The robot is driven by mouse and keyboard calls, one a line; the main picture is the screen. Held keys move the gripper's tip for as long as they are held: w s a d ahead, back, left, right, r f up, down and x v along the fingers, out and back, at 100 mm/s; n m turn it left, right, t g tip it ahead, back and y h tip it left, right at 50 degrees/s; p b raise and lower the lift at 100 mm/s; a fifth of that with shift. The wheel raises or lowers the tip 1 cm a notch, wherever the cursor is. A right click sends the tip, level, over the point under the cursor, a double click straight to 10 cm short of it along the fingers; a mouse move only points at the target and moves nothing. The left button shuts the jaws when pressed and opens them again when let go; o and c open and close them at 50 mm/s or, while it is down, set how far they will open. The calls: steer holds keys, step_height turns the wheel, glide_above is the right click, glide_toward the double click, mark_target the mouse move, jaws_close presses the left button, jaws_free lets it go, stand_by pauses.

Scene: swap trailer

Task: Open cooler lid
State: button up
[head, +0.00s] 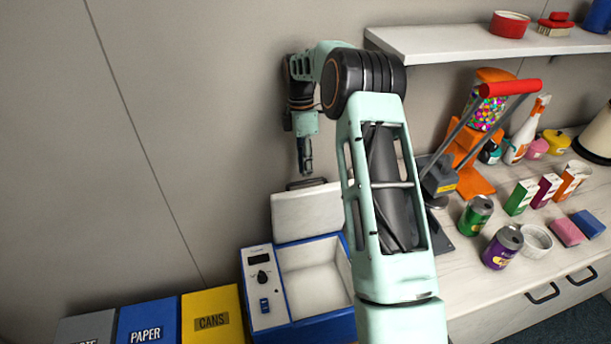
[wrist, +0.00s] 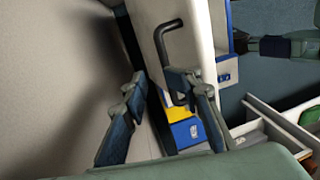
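The cooler (head: 335,330) is a blue box with a white inside and a control panel on its left. Its white lid (head: 306,215) is raised and stands near upright at the back, so the empty-looking inside shows. A dark handle (head: 306,183) is on the lid's top edge; it also shows in the wrist view (wrist: 163,40). My gripper (head: 305,172) points down just above the handle. In the wrist view, my gripper (wrist: 160,80) has its fingers apart with nothing held. The right finger overlaps the handle's end there; I cannot tell if they touch.
Bins marked PAPER (head: 147,322) and CANS (head: 212,315) stand left of the cooler. The counter (head: 455,290) at right holds cans, small boxes, a candy machine and a red-handled press (head: 510,88). A shelf (head: 440,43) is above. The wall is close behind my gripper.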

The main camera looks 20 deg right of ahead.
steer(key=r, duration=0.4)
steer(key=shift+w+a+r, duration=0.15)
steer(key=shift+w+r, duration=0.2)
steer(key=shift+w, duration=0.05)
steer(key=shift+a, duration=0.1)
